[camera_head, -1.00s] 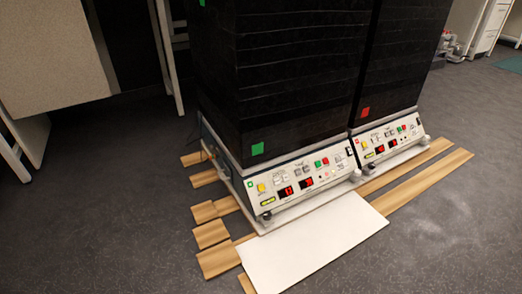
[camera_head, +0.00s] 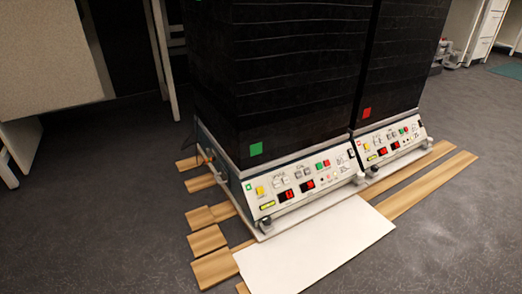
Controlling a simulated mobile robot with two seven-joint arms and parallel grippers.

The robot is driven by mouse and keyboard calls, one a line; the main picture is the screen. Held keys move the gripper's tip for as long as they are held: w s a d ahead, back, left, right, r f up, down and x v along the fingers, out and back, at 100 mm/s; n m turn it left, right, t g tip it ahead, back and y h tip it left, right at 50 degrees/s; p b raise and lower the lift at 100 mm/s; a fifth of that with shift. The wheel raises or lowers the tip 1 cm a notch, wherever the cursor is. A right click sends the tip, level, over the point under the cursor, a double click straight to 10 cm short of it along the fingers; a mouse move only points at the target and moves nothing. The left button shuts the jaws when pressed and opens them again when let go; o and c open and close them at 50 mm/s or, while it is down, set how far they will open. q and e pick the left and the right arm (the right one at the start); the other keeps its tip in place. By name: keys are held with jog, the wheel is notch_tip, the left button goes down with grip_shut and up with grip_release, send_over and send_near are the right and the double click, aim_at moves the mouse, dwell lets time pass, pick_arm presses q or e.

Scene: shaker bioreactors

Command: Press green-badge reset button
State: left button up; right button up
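Two black shaker bioreactors stand side by side on the floor. The nearer one (camera_head: 290,90) carries a green badge (camera_head: 256,149) low on its front. Below the badge is its white control panel (camera_head: 330,187), with a yellow button (camera_head: 260,190), green and red buttons (camera_head: 322,164), red displays (camera_head: 287,195) and small knobs. The other shaker (camera_head: 412,60) carries a red badge (camera_head: 366,113) above a similar panel (camera_head: 393,143). The button labels are too small to read. Neither of my grippers is in view.
A white board (camera_head: 315,245) lies on the floor before the green-badge panel. Wooden planks (camera_head: 430,185) lie around and under the shakers. A pale bench or cabinet (camera_head: 50,50) stands at the left. Grey floor is open at front left and right.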

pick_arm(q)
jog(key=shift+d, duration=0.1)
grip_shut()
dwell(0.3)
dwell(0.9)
